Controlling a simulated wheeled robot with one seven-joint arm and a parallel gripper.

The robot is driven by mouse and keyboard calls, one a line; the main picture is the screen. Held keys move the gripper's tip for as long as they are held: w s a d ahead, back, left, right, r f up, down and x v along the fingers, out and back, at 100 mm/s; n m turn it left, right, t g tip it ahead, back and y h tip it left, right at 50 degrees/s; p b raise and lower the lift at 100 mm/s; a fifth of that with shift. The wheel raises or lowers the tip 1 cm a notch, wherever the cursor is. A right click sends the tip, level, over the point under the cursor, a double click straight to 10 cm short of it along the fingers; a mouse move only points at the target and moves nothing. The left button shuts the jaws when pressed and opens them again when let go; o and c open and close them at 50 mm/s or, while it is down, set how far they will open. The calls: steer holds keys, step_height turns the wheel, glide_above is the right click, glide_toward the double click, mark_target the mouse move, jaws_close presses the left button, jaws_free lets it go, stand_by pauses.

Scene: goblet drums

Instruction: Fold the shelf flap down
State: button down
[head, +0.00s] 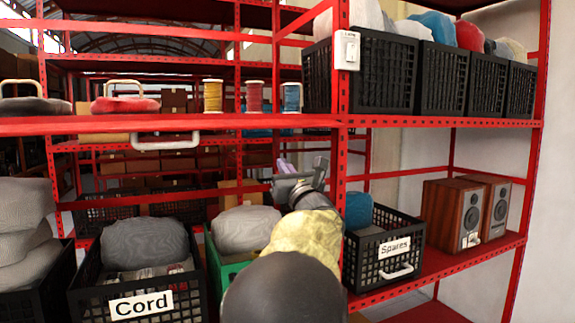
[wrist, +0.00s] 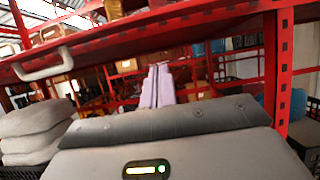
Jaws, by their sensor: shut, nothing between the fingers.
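A red shelf board (head: 95,125), which looks like the flap, runs level across the left bay, seen nearly edge-on. A white loop handle (head: 165,141) hangs under its front edge. The wrist view shows the board's red underside (wrist: 130,42) and the handle (wrist: 44,66) at upper left. My gripper (head: 285,166) has pale purple fingers. It is shut and empty, below the board's level, right of the handle and apart from it. The fingers also show in the wrist view (wrist: 156,86). The board's hinge is not clear to me.
A red upright (head: 340,185) stands close right of my gripper. Below are a "Cord" crate (head: 135,303), a green crate (head: 215,270) with grey and yellow bundles, and a "Spares" crate (head: 385,255). Coloured spools (head: 254,97) stand above the board line.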

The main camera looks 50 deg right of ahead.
steer(key=w+d+r+p, duration=0.2)
steer(key=w+r+p, duration=0.2)
steer(key=r+p, duration=0.1)
steer(key=shift+w+r, duration=0.25)
steer(key=shift+r, duration=0.4)
steer(key=shift+a+r, duration=0.1)
steer(key=shift+a, duration=0.05)
